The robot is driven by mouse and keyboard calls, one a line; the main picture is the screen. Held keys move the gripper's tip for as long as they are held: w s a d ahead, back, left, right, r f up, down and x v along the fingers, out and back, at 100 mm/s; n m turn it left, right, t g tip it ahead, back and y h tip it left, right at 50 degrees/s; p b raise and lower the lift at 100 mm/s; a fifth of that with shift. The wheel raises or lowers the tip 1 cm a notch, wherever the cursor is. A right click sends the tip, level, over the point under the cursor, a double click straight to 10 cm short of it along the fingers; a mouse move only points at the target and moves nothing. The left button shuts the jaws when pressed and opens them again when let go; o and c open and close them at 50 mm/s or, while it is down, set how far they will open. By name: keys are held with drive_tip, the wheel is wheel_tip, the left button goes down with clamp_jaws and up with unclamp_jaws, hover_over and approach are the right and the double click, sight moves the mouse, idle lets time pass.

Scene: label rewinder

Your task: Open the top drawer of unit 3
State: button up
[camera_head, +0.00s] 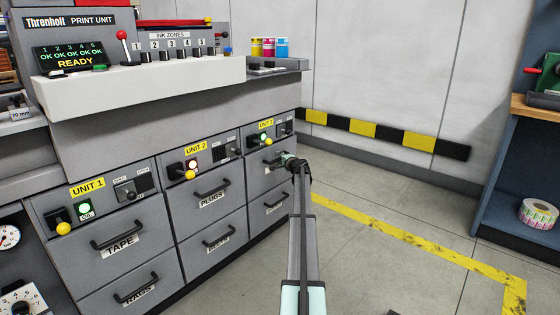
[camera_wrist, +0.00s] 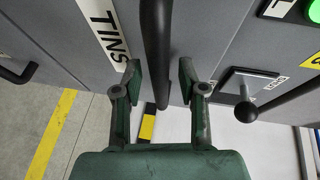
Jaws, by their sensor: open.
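Unit 3 is the farthest cabinet column in the head view, with a small yellow label (camera_head: 266,124) above a lit green button (camera_head: 264,137). Its top drawer (camera_head: 256,176) looks shut, and my gripper (camera_head: 292,161) is at its front, hiding part of its handle. In the wrist view the drawer has a label reading TINS (camera_wrist: 107,32). The dark bar handle (camera_wrist: 157,45) runs between the two fingers of my gripper (camera_wrist: 160,82). The fingers are open, one on each side of the bar, with visible gaps.
A lever with a black ball knob (camera_wrist: 245,112) sits on the panel beside the drawer. The lower drawer's handle (camera_wrist: 16,74) is at the left. Units 1 (camera_head: 87,188) and 2 (camera_head: 196,149) stand nearer. The floor (camera_head: 385,265) right of the cabinets is clear.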

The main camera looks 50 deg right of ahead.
clamp_jaws()
drive_tip(key=shift+s, duration=0.1)
